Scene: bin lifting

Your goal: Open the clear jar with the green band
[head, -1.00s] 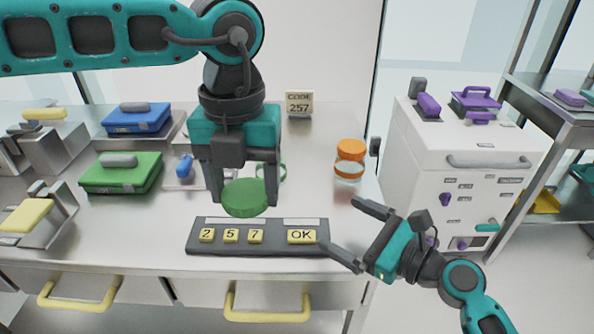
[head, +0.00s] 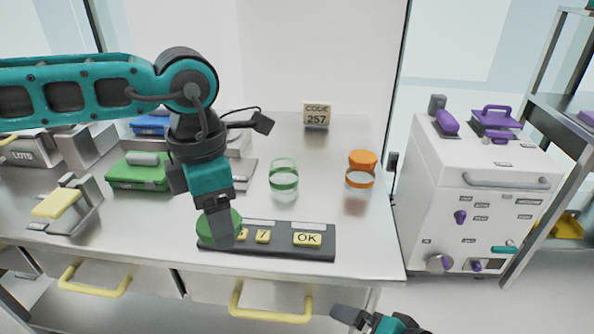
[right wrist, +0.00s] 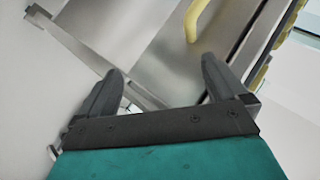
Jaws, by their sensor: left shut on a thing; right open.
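The clear jar with the green band (head: 284,176) stands upright on the bench, and its top shows no lid. My left gripper (head: 221,238) is shut on a round green lid (head: 210,224), to the left of and nearer than the jar, over the left end of the keypad. The far finger is partly hidden by the wrist. My right gripper (head: 362,320) is low at the bottom edge of the head view, apart from the jar. In the right wrist view its fingers (right wrist: 160,90) are spread with nothing between them.
A jar with an orange lid (head: 361,168) stands right of the green-banded jar. A keypad (head: 290,243) lies near the front edge. A green case (head: 138,172) is at the left. A CODE 257 sign (head: 316,115) stands at the back. A white cabinet (head: 480,200) is at the right.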

